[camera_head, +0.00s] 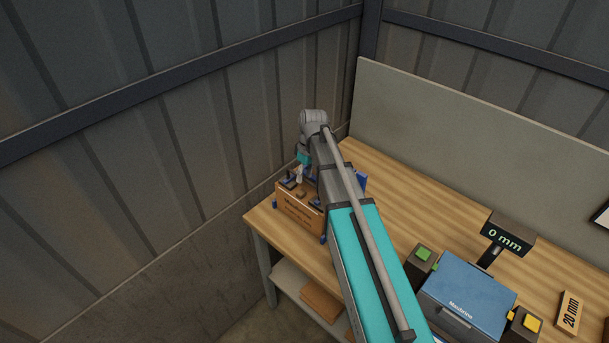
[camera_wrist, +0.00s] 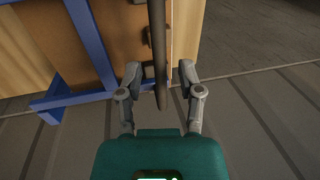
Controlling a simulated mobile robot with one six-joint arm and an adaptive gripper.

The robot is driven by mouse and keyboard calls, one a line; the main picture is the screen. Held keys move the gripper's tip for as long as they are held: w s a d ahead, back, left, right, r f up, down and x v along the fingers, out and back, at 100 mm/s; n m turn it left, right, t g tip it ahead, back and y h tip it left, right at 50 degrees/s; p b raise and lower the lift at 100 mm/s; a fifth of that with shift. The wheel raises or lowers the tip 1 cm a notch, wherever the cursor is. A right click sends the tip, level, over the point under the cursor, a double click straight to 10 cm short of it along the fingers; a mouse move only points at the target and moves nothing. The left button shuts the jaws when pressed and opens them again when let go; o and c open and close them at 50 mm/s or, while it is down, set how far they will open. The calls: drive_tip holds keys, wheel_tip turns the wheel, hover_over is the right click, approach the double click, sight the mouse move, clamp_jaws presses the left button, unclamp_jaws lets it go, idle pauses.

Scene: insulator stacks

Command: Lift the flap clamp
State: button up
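In the wrist view, my gripper (camera_wrist: 160,69) has its two grey fingers spread apart. A long dark bar (camera_wrist: 158,40), which looks like part of the flap clamp, runs down between the fingers. A gap shows on each side of it, so neither finger appears to touch it. Behind it is a brown wooden panel (camera_wrist: 122,35) in a blue frame (camera_wrist: 92,42). In the head view, my gripper (camera_head: 299,175) is over a wooden fixture (camera_head: 298,211) with dark parts on top and blue corners. My arm hides its right side, and the clamp is too small to make out.
The fixture stands at the left end of a wooden workbench (camera_head: 400,215), close to the corrugated wall. To the right are a blue box (camera_head: 468,297), a display reading 0 mm (camera_head: 506,238) and a block marked 20 mm (camera_head: 569,314). The bench's middle is largely clear.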

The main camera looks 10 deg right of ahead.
clamp_jaws()
drive_tip(key=shift+r, duration=0.1)
